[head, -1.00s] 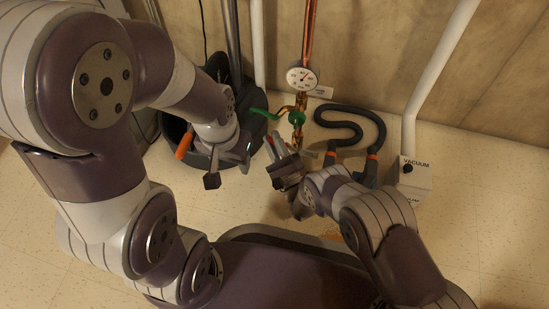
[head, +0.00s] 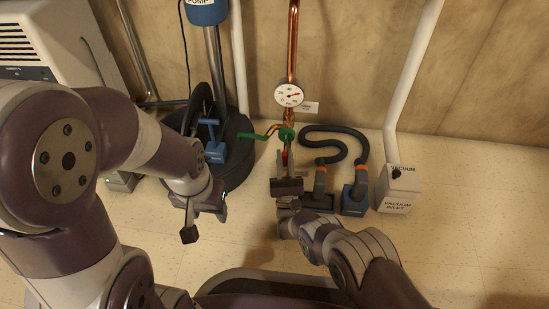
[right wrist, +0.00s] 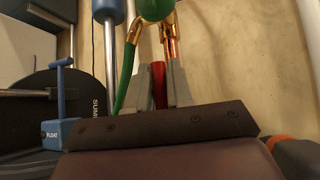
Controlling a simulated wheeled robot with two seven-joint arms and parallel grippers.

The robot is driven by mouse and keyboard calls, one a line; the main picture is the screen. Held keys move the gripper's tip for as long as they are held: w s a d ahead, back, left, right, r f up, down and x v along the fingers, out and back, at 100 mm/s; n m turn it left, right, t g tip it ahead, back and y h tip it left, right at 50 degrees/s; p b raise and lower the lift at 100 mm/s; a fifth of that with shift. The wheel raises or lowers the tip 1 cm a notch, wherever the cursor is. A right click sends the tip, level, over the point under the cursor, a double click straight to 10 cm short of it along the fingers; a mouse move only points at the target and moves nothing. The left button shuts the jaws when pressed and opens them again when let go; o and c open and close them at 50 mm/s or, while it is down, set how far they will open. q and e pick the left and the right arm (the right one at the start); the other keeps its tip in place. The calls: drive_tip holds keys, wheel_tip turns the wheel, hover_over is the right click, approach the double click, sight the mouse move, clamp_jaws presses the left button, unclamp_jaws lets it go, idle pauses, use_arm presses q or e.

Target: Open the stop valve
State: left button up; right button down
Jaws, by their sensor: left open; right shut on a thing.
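The stop valve is on a copper pipe (head: 293,45) against the wall. It has a round green part (head: 286,134), with a thin green piece (head: 252,136) running left from it. A red handle (head: 285,157) stands just below the green part. My right gripper (head: 286,172) is shut on the red handle; in the right wrist view the red handle (right wrist: 158,82) shows between its two grey fingers. The green part (right wrist: 155,8) is above, cut off by that picture's top edge. My left gripper (head: 206,219) is open and empty, above the floor left of the valve.
A pressure gauge (head: 289,95) sits on the pipe above the valve. A black sump (head: 235,160) with a blue float (head: 215,152) is to the left. A dark hose (head: 335,130) and a white vacuum inlet box (head: 398,188) are to the right. The floor at front right is clear.

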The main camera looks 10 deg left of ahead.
use_arm(q)
drive_tip(key=shift+a, duration=0.3)
use_arm(e)
drive_tip(key=shift+d+m+h, duration=0.25)
drive_tip(key=shift+m+h, duration=0.45)
drive_tip(key=shift+w, duration=0.1)
drive_tip(key=c, duration=1.1)
unclamp_jaws()
drive_tip(key=shift+a+y, duration=0.1)
drive_tip(key=shift+y, duration=0.2)
